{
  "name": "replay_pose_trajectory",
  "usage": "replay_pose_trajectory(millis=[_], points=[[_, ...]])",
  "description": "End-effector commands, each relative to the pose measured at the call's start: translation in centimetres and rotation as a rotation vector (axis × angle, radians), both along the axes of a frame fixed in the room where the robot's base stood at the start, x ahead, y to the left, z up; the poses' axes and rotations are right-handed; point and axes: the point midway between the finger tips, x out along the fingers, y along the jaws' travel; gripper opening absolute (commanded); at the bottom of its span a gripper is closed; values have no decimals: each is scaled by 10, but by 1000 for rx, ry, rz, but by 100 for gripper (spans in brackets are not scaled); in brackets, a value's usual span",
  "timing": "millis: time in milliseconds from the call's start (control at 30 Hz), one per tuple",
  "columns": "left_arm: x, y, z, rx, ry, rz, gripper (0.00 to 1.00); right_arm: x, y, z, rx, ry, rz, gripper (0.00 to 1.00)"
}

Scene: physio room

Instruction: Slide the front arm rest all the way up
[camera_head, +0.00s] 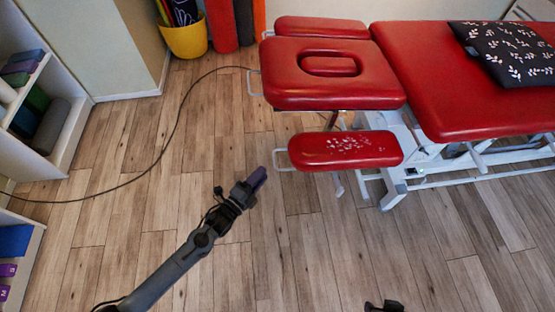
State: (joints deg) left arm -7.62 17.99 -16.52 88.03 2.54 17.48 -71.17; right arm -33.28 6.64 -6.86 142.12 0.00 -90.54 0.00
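The front arm rest (345,150) is a red padded piece with pale marks, on the near side of the massage table. It sits lower than the red headrest (330,85), which has an oval hole. A thin white metal loop (281,160) sticks out of its left end. My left gripper (257,178) is left of and slightly below this loop, apart from it and holding nothing that I can see.
The far arm rest (322,27) is behind the headrest. The red table (470,95) holds a black patterned cushion (505,50). A dark cable (150,165) crosses the floor. Shelves (70,135) stand left and a yellow bucket (186,40) at the back. The near floor is clear.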

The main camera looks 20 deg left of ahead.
Motion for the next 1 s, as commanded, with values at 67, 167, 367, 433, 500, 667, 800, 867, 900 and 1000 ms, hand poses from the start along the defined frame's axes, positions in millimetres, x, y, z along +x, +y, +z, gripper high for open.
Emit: replay_pose_trajectory(millis=[67, 167, 367, 433, 500, 667, 800, 867, 900, 1000], points=[[11, -4, 0, -2, -4, -1, 36, 0, 0, -7, 0, -1, 0, 43], [26, -8, -1, -2, -3, 0, 36, 0, 0, -14, -1, -1, 1, 43], [57, -18, 1, -1, -2, 0, 36, 0, -1, -29, -6, -1, 4, 43], [66, -21, 2, -1, -3, 0, 36, 0, -2, -34, -8, -1, 5, 43], [74, -24, 2, -2, -2, 1, 36, 0, -2, -38, -8, -1, 6, 43], [86, -28, 4, -1, -1, 0, 36, 0, -2, -43, -8, 0, 6, 43], [91, -30, 5, -1, 0, 0, 36, 0, -2, -44, -8, 0, 5, 43], [92, -30, 6, -1, 0, 0, 36, 0, -2, -44, -7, 0, 5, 43], [92, -30, 6, -1, 0, 0, 36, 0, -1, -44, -7, 0, 4, 43], [92, -30, 6, -1, 0, 0, 36, 0, -1, -44, -4, -1, 4, 43]])
